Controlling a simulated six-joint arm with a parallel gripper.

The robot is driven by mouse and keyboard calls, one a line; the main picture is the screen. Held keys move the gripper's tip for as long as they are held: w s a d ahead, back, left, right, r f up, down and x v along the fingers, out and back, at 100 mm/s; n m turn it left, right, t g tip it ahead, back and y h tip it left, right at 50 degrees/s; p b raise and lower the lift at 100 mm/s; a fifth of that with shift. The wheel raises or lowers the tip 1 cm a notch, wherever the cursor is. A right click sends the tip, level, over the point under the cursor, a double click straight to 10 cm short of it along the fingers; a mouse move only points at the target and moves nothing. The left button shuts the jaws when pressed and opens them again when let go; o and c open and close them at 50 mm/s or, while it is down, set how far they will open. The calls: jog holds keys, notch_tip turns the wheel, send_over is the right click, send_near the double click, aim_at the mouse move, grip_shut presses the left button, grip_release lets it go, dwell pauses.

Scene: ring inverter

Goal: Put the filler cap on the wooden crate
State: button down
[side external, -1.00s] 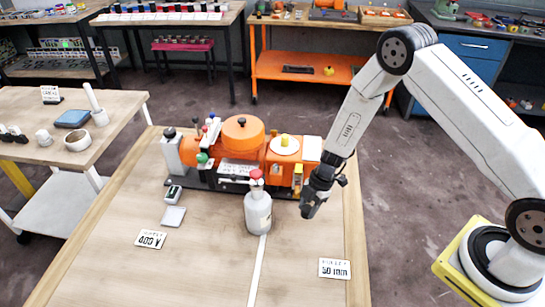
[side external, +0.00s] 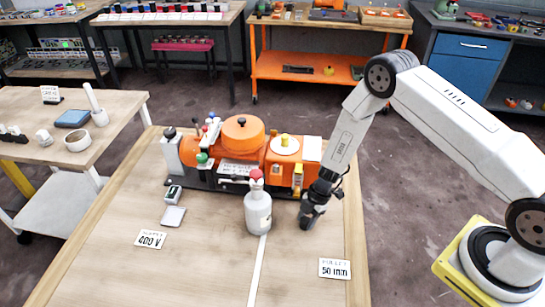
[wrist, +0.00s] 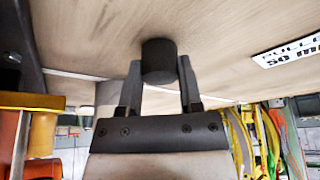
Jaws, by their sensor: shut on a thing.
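My gripper (side external: 308,218) is low over the right part of the wooden table, right of a grey bottle. In the wrist view my gripper (wrist: 160,85) is shut on a short dark cylinder (wrist: 158,60), which looks like the filler cap. Its end is close to the tabletop; I cannot tell whether it touches. In the side view the cap is hard to make out against the dark fingers. A shallow wooden tray (side external: 385,24) with orange things stands on the far orange bench. I cannot tell whether it is the wooden crate; no other crate shows clearly.
The grey bottle (side external: 258,212) with a red top stands left of my gripper. An orange machine (side external: 238,140) stands behind it. A "50 mm" sign (side external: 334,268) lies at the front right, a "400 V" sign (side external: 150,239) at the left. The front tabletop is mostly clear.

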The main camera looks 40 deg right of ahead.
jog(key=shift+f, duration=0.2)
jog(key=shift+c, duration=1.3)
grip_release()
jog(key=shift+r, duration=0.15)
jog(key=v, duration=1.2)
